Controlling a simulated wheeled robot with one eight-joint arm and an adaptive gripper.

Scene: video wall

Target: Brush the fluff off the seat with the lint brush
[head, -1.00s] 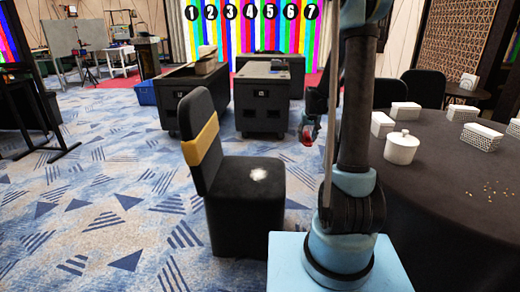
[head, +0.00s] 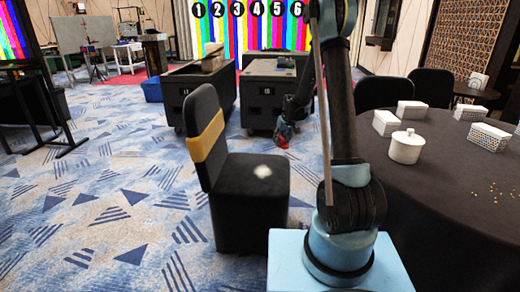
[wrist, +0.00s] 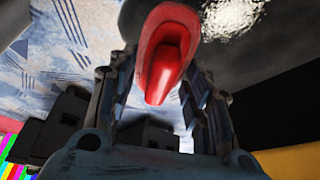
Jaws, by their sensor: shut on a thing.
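The black chair (head: 252,205) with a yellow band (head: 206,138) stands left of my arm in the head view. A white patch of fluff (head: 262,172) lies on its seat, and it also shows at the top right of the wrist view (wrist: 232,14). My gripper (head: 284,132) is beyond and above the far side of the seat, apart from the fluff. In the wrist view its fingers (wrist: 158,95) are shut on the red lint brush (wrist: 165,55). In the head view only a small red part of the brush shows.
A round dark table (head: 450,215) with a white lidded pot (head: 405,147) and several white boxes is at the right. Black wheeled cases (head: 264,98) stand behind my gripper. Patterned carpet (head: 80,215) lies open to the left of the chair.

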